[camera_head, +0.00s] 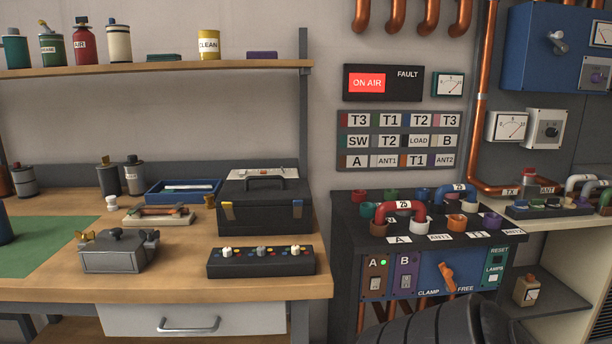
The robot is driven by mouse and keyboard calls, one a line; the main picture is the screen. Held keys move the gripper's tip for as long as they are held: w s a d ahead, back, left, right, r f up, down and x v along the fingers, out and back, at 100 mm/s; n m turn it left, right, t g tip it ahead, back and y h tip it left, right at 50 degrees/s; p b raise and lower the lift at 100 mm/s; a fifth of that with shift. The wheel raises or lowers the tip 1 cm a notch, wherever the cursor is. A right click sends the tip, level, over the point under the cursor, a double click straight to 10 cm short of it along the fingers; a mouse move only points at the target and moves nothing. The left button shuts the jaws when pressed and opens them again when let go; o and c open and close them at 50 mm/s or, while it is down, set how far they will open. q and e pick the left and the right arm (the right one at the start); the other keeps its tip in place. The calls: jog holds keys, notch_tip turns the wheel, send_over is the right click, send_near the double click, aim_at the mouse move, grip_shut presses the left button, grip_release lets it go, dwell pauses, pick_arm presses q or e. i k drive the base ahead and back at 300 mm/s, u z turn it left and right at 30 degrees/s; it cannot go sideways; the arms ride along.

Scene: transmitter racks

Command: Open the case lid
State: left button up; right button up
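A black case (265,214) stands upright on the wooden workbench, right of the middle of the bench. Its lid (265,188) is closed and carries a dark handle on top. Neither my left nor my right gripper shows in this view. A dark ribbed shape at the bottom edge, right of the middle, seems to be part of my own body.
A black control box (261,262) with several knobs sits directly in front of the case. A grey lidded box (119,252) stands at front left, a blue tray (183,192) left of the case. The black console (432,250) stands to the right. A shelf (150,70) hangs above.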

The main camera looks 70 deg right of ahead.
aim_at(261, 190)
jog(key=u, duration=0.05)
jog(key=k, duration=0.4)
jog(key=z, duration=1.15)
